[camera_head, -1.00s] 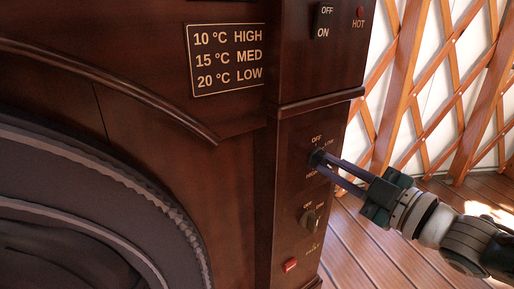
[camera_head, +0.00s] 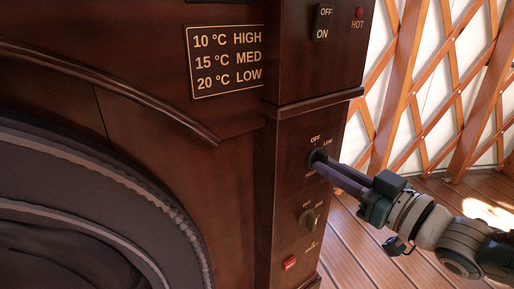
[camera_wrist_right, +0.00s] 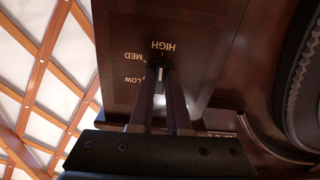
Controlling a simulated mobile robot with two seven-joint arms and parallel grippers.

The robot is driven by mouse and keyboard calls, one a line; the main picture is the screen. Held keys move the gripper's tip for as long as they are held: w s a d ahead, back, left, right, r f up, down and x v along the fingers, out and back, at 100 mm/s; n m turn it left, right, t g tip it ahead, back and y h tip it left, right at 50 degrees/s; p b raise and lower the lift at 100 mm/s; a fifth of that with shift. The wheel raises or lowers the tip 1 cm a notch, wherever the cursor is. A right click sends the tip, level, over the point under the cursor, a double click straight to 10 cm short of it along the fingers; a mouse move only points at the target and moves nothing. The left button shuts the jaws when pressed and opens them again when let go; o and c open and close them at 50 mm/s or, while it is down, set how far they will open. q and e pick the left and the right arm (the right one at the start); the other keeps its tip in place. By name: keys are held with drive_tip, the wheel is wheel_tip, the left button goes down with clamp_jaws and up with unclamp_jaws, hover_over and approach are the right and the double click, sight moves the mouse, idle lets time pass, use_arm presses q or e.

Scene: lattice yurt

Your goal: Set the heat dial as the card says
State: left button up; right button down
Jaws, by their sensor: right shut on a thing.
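The card (camera_head: 227,62) on the dark wooden front reads 10 °C HIGH, 15 °C MED, 20 °C LOW. The heat dial (camera_wrist_right: 159,76) is a small black knob on the side panel, with HIGH, MED and LOW marked round it in the right wrist view. In the head view OFF is printed above it. A pale mark on the knob lies roughly in line with the HIGH tick; I cannot tell which end points. My right gripper (camera_head: 318,160) is shut on the dial, its fingers around the knob (camera_wrist_right: 160,92). My left gripper is not in view.
An OFF/ON switch (camera_head: 322,21) and a red HOT lamp (camera_head: 359,12) are above. A second knob (camera_head: 308,218) and a red button (camera_head: 289,263) are below the dial. Lattice wall (camera_head: 430,85) and plank floor lie to the right.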

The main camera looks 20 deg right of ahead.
drive_tip(key=shift+m, duration=0.3)
idle(0.4)
drive_tip(key=c, duration=0.9)
unclamp_jaws()
drive_tip(key=shift+o, duration=0.2)
drive_tip(key=p+v, duration=0.3)
drive_tip(key=v, duration=0.7)
